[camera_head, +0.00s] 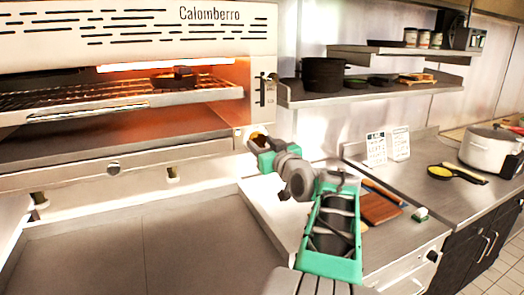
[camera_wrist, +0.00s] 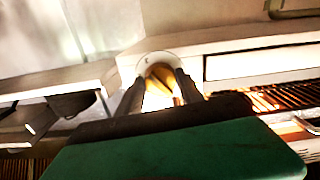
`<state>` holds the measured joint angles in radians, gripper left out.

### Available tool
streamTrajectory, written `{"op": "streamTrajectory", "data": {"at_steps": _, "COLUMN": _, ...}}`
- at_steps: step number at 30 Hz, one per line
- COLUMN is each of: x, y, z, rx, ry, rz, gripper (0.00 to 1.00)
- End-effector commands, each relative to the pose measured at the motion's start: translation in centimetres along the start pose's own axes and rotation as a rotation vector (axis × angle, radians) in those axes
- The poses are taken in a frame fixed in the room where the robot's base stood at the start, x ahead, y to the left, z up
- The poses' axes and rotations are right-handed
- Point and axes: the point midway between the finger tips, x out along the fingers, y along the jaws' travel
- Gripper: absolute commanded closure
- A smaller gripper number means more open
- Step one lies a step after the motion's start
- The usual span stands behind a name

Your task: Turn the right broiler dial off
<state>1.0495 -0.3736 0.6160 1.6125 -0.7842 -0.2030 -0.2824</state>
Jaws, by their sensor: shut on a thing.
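The broiler (camera_head: 130,35), marked "Calomberro", fills the upper left of the head view, with a lit orange interior. The right broiler dial (camera_head: 256,138) is brass-coloured, at the broiler's lower right corner, mostly covered by my gripper (camera_head: 262,146). In the wrist view the dial (camera_wrist: 163,76) shows in front of a pale round plate, between the two dark fingers of my gripper (camera_wrist: 160,88). The fingers are shut on the dial from either side. The dial's exact angle and any marking cannot be read.
A wire rack (camera_head: 120,97) with a dark pan (camera_head: 180,79) sits inside the broiler. A shelf (camera_head: 370,98) with a black pot (camera_head: 323,74) stands right of the dial. The steel counter below the broiler (camera_head: 140,250) is clear.

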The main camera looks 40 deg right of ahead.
Motion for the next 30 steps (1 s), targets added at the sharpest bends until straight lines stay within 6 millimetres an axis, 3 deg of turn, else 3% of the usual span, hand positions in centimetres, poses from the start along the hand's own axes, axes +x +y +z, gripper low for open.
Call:
{"op": "streamTrajectory", "data": {"at_steps": 1, "x": -0.01, "y": -0.04, "z": 0.75, "rx": -0.028, "ry": 0.004, "rz": 0.001, "gripper": 0.97}}
{"op": "streamTrajectory", "data": {"at_steps": 8, "x": -0.02, "y": -0.01, "z": 1.15, "rx": -0.205, "ry": 0.004, "rz": 0.003, "gripper": 0.97}}
{"op": "streamTrajectory", "data": {"at_steps": 30, "x": 0.02, "y": 0.19, "z": 0.61, "rx": -0.906, "ry": 0.001, "rz": 0.002, "gripper": 0.97}}
